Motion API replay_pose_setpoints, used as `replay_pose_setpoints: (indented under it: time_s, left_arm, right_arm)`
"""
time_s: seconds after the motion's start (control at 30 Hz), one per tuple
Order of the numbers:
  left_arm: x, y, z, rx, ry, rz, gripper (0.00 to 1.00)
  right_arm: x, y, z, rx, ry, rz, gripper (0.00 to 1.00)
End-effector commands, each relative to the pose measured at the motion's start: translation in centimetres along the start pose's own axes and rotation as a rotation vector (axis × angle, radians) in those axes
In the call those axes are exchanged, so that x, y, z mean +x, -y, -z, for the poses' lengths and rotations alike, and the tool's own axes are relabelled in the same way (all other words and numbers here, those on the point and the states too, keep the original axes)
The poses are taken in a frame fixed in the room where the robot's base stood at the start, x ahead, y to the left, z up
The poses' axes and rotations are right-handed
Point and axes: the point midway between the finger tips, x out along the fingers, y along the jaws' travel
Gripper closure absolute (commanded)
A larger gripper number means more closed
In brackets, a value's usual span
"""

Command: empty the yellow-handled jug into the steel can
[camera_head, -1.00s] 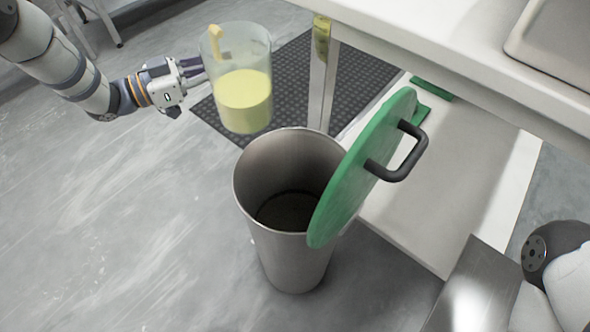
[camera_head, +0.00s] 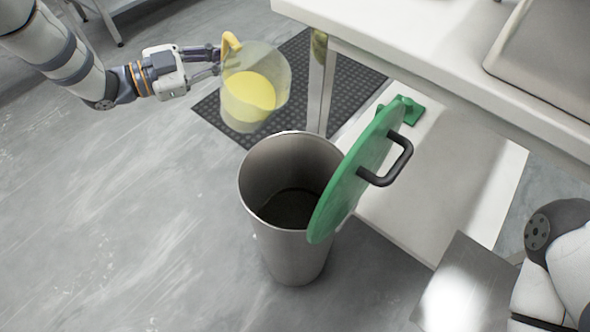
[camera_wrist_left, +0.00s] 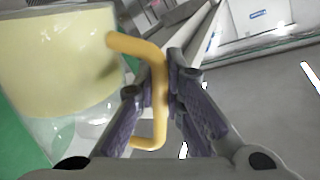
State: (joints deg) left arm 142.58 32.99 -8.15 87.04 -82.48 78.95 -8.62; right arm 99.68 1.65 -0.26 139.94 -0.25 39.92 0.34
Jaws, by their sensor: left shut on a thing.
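The clear jug (camera_head: 255,88) has a yellow handle (camera_head: 231,43) and holds pale yellow contents. It is tilted, up and behind the steel can's left rim in the head view. My left gripper (camera_head: 217,60) is shut on the handle, and the left wrist view shows its fingers (camera_wrist_left: 162,105) on both sides of the yellow handle (camera_wrist_left: 158,75), with the jug (camera_wrist_left: 60,70) at left. The steel can (camera_head: 291,245) stands open on the floor, its inside dark. A green lid (camera_head: 350,185) with a black handle leans at its right rim. My right gripper is not in view.
A white table (camera_head: 420,50) with a lower shelf (camera_head: 455,170) stands right of the can. A small green object (camera_head: 408,111) is on the shelf. A dark perforated mat (camera_head: 345,85) lies behind the can. The grey floor at left is clear.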

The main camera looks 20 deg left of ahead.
Motion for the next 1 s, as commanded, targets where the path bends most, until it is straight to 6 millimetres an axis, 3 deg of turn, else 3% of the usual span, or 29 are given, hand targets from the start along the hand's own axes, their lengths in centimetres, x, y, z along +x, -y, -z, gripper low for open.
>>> replay_pose_setpoints:
  time_s: [0.3,0.6,1.0]
  left_arm:
    - [0.2,-0.6,2.0,0.154,0.026,0.002,1.0]
    - [0.3,-1.6,1.6,0.299,0.058,0.001,1.0]
    - [0.4,-2.0,3.0,0.496,0.097,-0.001,1.0]
  right_arm:
    - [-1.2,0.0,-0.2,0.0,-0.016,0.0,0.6]
    - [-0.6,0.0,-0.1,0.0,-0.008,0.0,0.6]
    - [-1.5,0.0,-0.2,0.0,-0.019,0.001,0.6]
